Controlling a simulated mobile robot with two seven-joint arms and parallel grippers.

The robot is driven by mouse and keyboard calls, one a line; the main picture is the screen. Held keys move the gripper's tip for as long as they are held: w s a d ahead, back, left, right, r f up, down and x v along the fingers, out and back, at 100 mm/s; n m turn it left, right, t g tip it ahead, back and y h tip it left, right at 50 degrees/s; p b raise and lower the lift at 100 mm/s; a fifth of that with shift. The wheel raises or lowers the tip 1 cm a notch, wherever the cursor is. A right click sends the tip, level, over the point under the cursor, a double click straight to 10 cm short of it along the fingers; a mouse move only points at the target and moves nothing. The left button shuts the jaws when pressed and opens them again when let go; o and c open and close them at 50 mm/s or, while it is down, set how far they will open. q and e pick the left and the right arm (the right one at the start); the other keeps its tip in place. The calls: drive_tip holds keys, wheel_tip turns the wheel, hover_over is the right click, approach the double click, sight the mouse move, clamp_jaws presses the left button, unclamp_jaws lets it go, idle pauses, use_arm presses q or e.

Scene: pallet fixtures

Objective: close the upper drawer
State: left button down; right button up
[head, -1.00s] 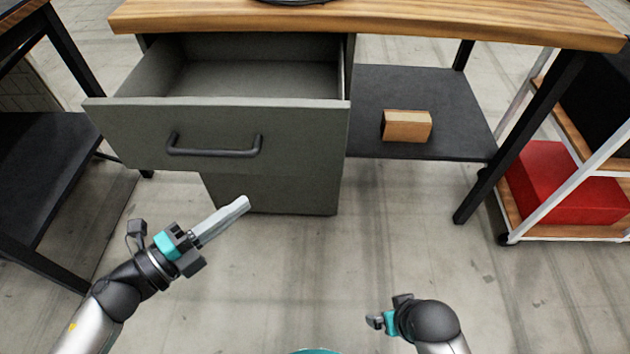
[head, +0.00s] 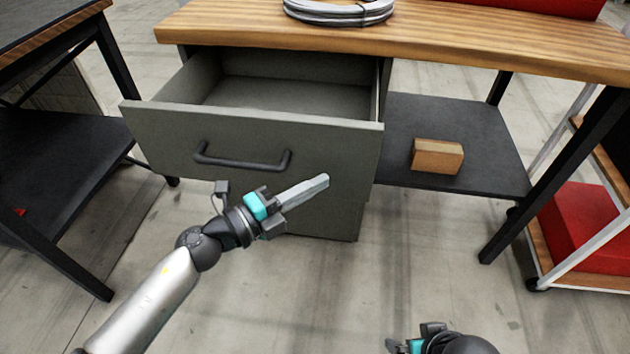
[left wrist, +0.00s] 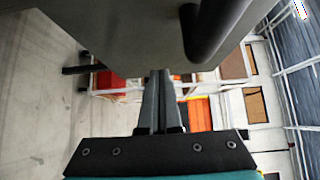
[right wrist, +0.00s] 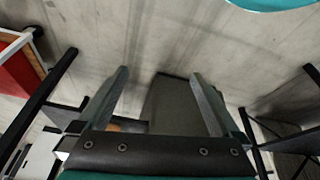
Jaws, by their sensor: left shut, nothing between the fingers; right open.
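The upper drawer (head: 255,136) is grey and pulled well out from under the wooden workbench. Its inside looks empty, and a dark bar handle (head: 242,160) is on its front. My left gripper (head: 325,181) is shut and empty, in front of the drawer at the lower right of the handle. In the left wrist view the drawer front (left wrist: 125,30) and the handle (left wrist: 210,30) are close above the shut fingers (left wrist: 158,75). I cannot tell whether the fingers touch the drawer. My right gripper (right wrist: 158,80) is open and empty, low above the floor.
The workbench top (head: 440,38) carries a coiled cable (head: 338,10). A cardboard box (head: 436,156) lies on the dark lower shelf (head: 490,150). A dark table (head: 50,150) stands at the left, and a cart with a red box (head: 585,225) at the right. The floor in front is clear.

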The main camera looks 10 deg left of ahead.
use_arm(q)
drive_tip(key=shift+w, duration=0.75)
use_arm(e)
drive_tip(key=shift+r, duration=0.55)
